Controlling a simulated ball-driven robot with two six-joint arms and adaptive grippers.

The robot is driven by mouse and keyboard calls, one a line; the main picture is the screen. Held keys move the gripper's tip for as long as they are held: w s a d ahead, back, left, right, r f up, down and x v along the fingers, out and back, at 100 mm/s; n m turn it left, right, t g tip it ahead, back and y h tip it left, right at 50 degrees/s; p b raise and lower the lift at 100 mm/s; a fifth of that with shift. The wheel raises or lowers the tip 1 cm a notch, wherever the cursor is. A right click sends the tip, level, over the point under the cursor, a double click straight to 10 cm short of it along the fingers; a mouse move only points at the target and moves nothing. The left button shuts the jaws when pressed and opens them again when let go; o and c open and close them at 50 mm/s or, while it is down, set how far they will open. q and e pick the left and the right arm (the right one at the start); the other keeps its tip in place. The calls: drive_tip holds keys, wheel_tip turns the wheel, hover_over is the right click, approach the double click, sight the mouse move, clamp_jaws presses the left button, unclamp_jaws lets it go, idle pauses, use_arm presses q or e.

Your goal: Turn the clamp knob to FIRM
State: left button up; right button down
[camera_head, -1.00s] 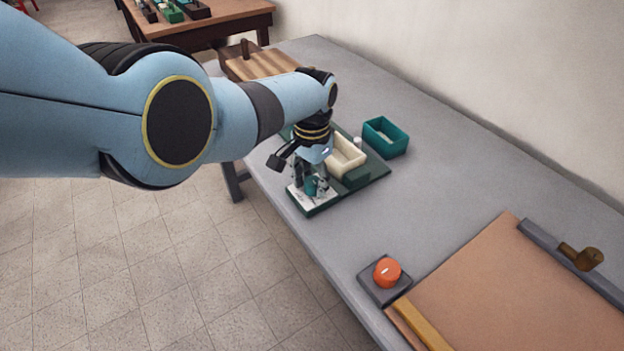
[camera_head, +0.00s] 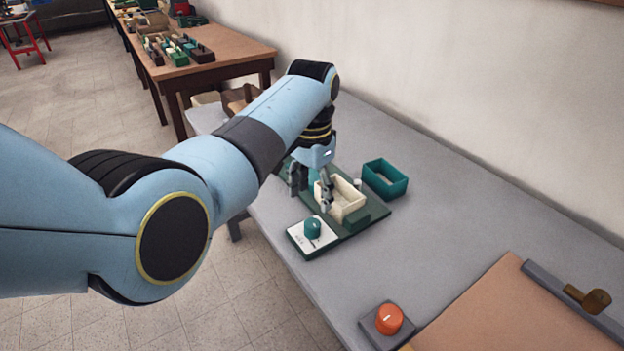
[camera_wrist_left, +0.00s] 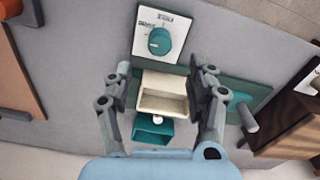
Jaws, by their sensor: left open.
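A teal knob (camera_head: 312,227) sits on a white plate (camera_head: 299,238) at the near end of a green board (camera_head: 376,217). In the left wrist view the knob (camera_wrist_left: 160,41) has a small pale mark on its left side. Small print lies left of and above it, too small to read surely. My left gripper (camera_head: 312,195) is open and empty, pointing down by the cream box, behind the knob and apart from it. In the left wrist view its fingers (camera_wrist_left: 160,75) stand either side of the cream box. My right gripper is not in view.
The cream box (camera_head: 345,198) stands on the board, with a teal open box (camera_head: 385,179) to its right. An orange knob on a grey base (camera_head: 389,319) sits nearer, beside a tan panel (camera_head: 480,315). The grey table between them is clear.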

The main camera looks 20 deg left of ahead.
use_arm(q)
drive_tip(key=shift+r, duration=1.5)
drive_tip(key=s+a+f+n+b, duration=0.1)
drive_tip(key=s+a+f+b, duration=0.2)
drive_tip(key=s+f, duration=1.3)
drive_tip(key=s+a+f+n+b, duration=0.2)
drive_tip(key=s+a+f, duration=0.4)
drive_tip(key=s+f, duration=1)
drive_tip(key=s+a+f+n+b, duration=0.1)
drive_tip(key=s+a+f+b, duration=0.2)
drive_tip(key=s+f, duration=1.3)
drive_tip(key=s+a, duration=0.2)
drive_tip(key=s, duration=0.3)
drive_tip(key=shift+s+a+f+n+t+y+b, duration=0.2)
drive_tip(key=shift+a+n+t+y+b, duration=0.1)
drive_tip(key=shift+n+t+y, duration=0.1)
